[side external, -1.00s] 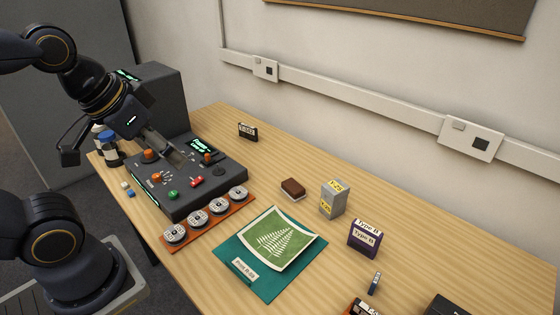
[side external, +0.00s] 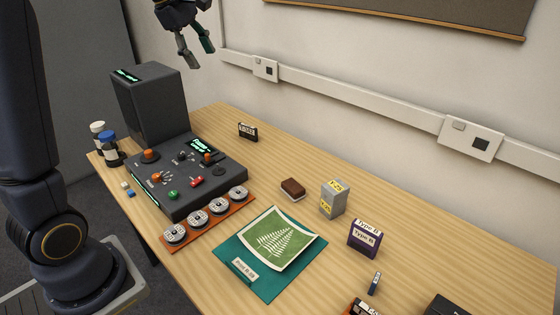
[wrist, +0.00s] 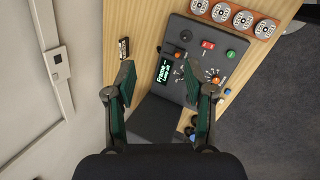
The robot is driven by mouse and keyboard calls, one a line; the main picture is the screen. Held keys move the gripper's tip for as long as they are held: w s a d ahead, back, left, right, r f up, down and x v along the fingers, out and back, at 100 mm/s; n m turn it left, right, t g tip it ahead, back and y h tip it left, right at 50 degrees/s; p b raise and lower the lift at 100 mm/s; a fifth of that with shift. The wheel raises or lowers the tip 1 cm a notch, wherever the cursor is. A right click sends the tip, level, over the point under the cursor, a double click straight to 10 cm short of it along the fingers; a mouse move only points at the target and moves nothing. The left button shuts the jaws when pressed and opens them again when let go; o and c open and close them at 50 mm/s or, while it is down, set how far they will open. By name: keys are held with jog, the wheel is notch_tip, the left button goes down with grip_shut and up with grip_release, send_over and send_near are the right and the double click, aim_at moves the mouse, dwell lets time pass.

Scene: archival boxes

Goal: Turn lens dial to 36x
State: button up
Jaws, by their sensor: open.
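The dark control console (side external: 172,202) stands at the left of the table, with knobs, a red switch (side external: 197,181), a green button (side external: 173,194) and a lit green display (side external: 201,145). An orange knob (side external: 157,176) near its front has white marks around it; it also shows in the wrist view (wrist: 214,79). Other orange knobs sit at the back left (side external: 150,154) and beside the display (side external: 207,157). Labels are too small to tell which is the lens dial. My gripper (side external: 203,58) is open and empty, high above the console; its spread fingers show in the wrist view (wrist: 158,65).
A tall dark box (side external: 150,105) rises behind the console. Several round reels (side external: 198,218) lie on an orange strip in front. Two bottles (side external: 105,145) stand left. A fern print (side external: 272,240), a brown block (side external: 292,188) and small boxes (side external: 335,200) lie to the right.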

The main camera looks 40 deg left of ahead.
jog(key=w+a+f+n+g, duration=0.2)
jog(key=w+a+f+n, duration=0.15)
jog(key=a+f, duration=0.55)
jog(key=n+g, duration=0.2)
jog(key=n, duration=0.1)
send_over(181, 155)
notch_tip(181, 155, down, 13)
jog(key=shift+m+y, duration=0.25)
jog(key=shift+y, duration=0.05)
notch_tip(181, 155, down, 16)
jog(key=shift+a+r, duration=0.15)
grip_shut()
